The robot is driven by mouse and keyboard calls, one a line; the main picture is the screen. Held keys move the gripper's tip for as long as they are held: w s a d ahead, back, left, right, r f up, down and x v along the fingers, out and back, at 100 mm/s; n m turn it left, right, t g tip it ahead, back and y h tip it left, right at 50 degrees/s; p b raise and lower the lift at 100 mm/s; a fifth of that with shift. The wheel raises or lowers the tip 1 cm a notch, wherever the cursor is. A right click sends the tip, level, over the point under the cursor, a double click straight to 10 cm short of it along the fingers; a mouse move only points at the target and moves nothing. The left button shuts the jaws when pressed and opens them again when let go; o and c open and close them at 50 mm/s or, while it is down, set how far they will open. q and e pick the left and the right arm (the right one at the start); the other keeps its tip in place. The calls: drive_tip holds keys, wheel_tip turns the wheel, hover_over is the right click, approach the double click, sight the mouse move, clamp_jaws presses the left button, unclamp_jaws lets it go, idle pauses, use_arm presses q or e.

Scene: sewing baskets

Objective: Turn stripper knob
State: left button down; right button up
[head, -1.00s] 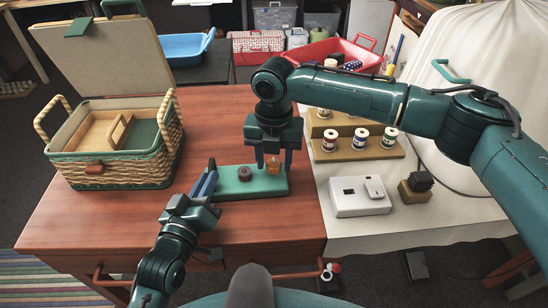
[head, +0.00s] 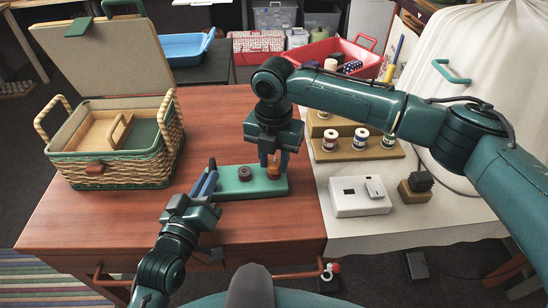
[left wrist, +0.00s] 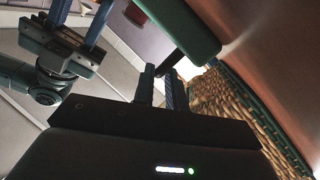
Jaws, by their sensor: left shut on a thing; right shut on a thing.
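A green wire-stripper-like block (head: 225,187) lies on the wooden table, with a dark red round knob (head: 245,174) on top and an orange-brown knob (head: 273,172) near its right end. My right gripper (head: 273,165) points down from above, its fingers shut on the orange-brown knob and partly hiding it. The left wrist view shows the left gripper's fingers (left wrist: 166,85) at the green block's end (left wrist: 185,25), and my right gripper at upper left.
A wicker basket (head: 170,150) with an open lid stands at the left of the table. To the right are a white box (head: 350,208), a small brown block (head: 408,195) and a stepped spool rack (head: 345,152). Table in front of the green block is clear.

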drive_tip(key=m, duration=1.3)
drive_tip(key=shift+w+m, duration=0.1)
drive_tip(key=shift+m, duration=0.3)
drive_tip(key=m, duration=1.4)
drive_tip(key=shift+m, duration=0.3)
drive_tip(key=m, duration=0.3)
drive_tip(key=shift+d+m, duration=0.15)
drive_tip(key=shift+m, duration=0.15)
drive_tip(key=m, duration=0.3)
drive_tip(key=shift+m, duration=0.3)
drive_tip(key=m, duration=2)
drive_tip(key=shift+m, duration=0.3)
